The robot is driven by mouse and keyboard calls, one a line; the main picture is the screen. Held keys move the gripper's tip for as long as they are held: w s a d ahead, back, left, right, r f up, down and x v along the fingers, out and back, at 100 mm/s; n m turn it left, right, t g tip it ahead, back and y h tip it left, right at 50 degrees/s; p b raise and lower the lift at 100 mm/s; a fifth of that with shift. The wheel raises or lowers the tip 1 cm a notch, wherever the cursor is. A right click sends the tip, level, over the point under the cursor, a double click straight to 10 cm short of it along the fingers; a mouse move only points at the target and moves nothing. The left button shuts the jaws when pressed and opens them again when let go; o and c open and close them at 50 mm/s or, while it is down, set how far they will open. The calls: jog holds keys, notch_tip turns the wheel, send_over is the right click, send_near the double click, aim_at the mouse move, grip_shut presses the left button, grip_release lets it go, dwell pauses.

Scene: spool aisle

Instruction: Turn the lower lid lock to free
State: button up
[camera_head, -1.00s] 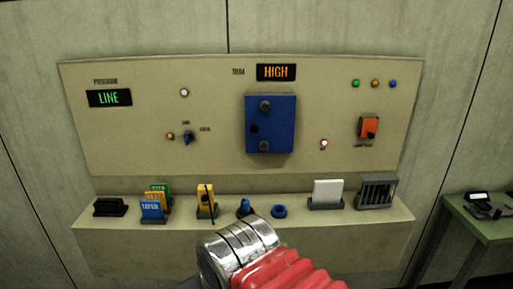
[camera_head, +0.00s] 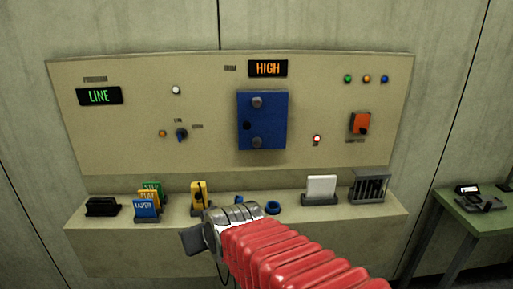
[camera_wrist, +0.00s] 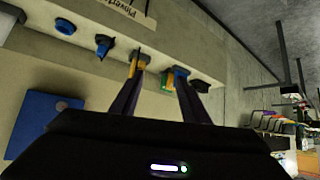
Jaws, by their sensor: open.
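The blue lid (camera_head: 274,119) is mounted on the beige panel, right of its middle. It carries two grey round locks: the upper lock (camera_head: 257,102) and the lower lock (camera_head: 256,142). The lower lock's exact turn position is too small to read. In the wrist view the lid (camera_wrist: 45,122) shows at the lower left, partly hidden by my gripper's body. My gripper (camera_wrist: 160,72) is open and empty, its two dark fingers pointing toward the shelf items, apart from the lid. In the head view my arm sits low, below the lid.
The shelf (camera_head: 240,228) holds colored cards (camera_head: 147,208), a yellow device (camera_head: 199,195), a blue ring (camera_head: 272,208), a white card (camera_head: 321,188) and a grey slotted box (camera_head: 369,187). An orange switch (camera_head: 360,123) is right of the lid. A green table (camera_head: 480,222) stands at right.

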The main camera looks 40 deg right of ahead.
jog(key=w+d+r+m+t+h, duration=0.1)
jog(key=w+d+r+t+h, duration=0.1)
jog(key=d, duration=0.9)
jog(key=w+d+r+m+t+h, duration=0.2)
jog(key=w+d+h, duration=0.3)
jog(key=d, duration=0.7)
jog(key=shift+w+r+t+h, duration=0.25)
jog(key=shift+r+t+h, duration=0.25)
jog(key=shift+h, duration=0.4)
jog(key=shift+w+d+f, duration=0.1)
jog(key=shift+d, duration=0.1)
